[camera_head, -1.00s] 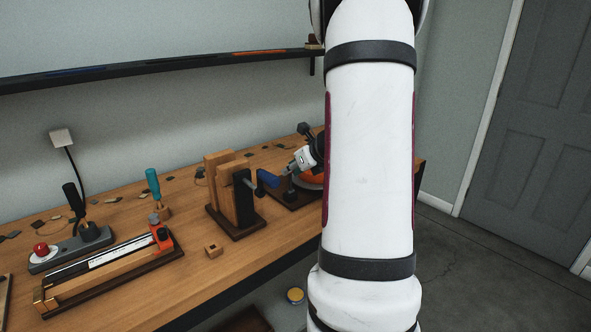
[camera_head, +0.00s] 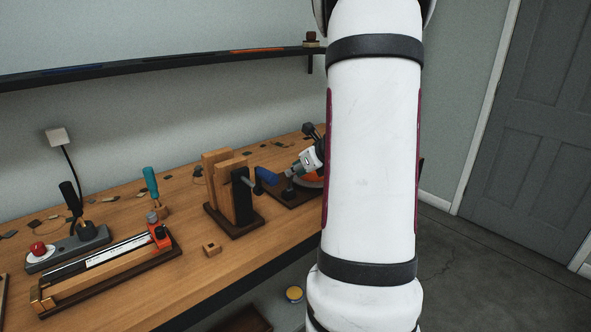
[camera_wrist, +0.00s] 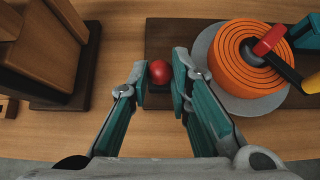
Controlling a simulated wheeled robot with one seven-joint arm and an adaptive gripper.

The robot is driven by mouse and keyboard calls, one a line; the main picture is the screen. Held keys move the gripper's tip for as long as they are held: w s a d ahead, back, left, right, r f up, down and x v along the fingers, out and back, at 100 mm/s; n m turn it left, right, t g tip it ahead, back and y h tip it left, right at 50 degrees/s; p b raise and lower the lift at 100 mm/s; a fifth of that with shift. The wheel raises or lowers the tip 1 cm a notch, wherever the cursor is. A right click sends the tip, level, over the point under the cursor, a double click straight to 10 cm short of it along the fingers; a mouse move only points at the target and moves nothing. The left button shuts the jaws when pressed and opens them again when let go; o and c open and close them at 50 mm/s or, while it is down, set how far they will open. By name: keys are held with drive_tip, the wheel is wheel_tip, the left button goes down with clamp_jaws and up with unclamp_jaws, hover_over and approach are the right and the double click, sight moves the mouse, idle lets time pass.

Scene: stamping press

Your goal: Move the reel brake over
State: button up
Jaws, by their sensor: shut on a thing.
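An orange wound reel (camera_wrist: 247,62) on a grey disc (camera_wrist: 213,70) lies on a dark baseboard (camera_wrist: 165,32) in the wrist view. A red block (camera_wrist: 270,40) on a dark arm lies across the reel's top, with a yellow part (camera_wrist: 313,83) close by. I cannot tell for sure which part is the reel brake. My gripper (camera_wrist: 160,80) is shut on a red ball knob (camera_wrist: 160,71) left of the reel, above a small dark block. In the head view my gripper (camera_head: 291,175) is low over the baseboard, and the reel is mostly hidden behind my arm.
A wooden stand (camera_head: 228,190) on a dark base is close left of my gripper, with a blue part (camera_head: 267,177) between.

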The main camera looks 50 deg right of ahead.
drive_tip(key=shift+s+f, duration=0.15)
drive_tip(key=shift+s+a+f+b, duration=0.1)
drive_tip(key=shift+s+f+b, duration=0.15)
drive_tip(key=shift+s, duration=0.2)
drive_tip(key=shift+s+a+f+b, duration=0.1)
drive_tip(key=shift+s+f+b, duration=0.1)
drive_tip(key=shift+s, duration=0.35)
drive_tip(key=shift+s+a+f+b, duration=0.2)
drive_tip(key=shift+s+f+b, duration=0.5)
drive_tip(key=shift+s+f, duration=0.05)
drive_tip(key=o, duration=1)
drive_tip(key=shift+c, duration=0.2)
drive_tip(key=shift+r, duration=0.15)
